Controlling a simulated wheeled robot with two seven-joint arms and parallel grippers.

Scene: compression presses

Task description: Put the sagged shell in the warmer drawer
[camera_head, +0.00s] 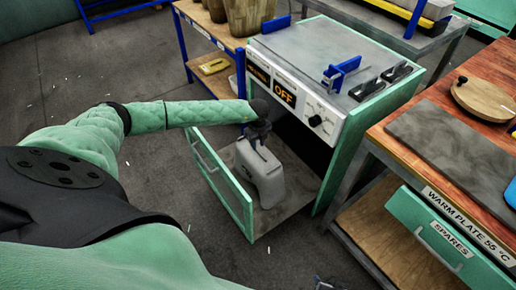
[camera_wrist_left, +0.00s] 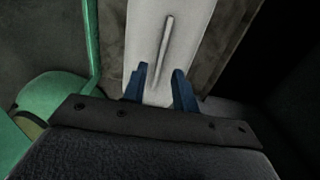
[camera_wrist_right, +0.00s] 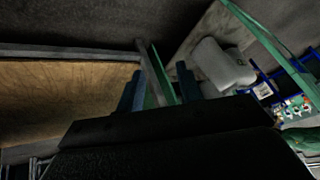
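The pale grey shell (camera_head: 262,175) stands upright in the open green-fronted drawer (camera_head: 217,192) under the unit with the OFF display. My left gripper (camera_head: 257,144) is at its top. In the left wrist view the shell (camera_wrist_left: 160,25) shows a raised rib, and the left gripper's fingers (camera_wrist_left: 160,85) are apart in front of it; contact is unclear. My right gripper (camera_wrist_right: 158,88) is open and empty. In the right wrist view the shell (camera_wrist_right: 228,66) lies beyond its fingers. In the head view only a small bit of the right gripper may show at the bottom edge.
A shelf with pots (camera_head: 245,15) stands behind. Floor at left is clear.

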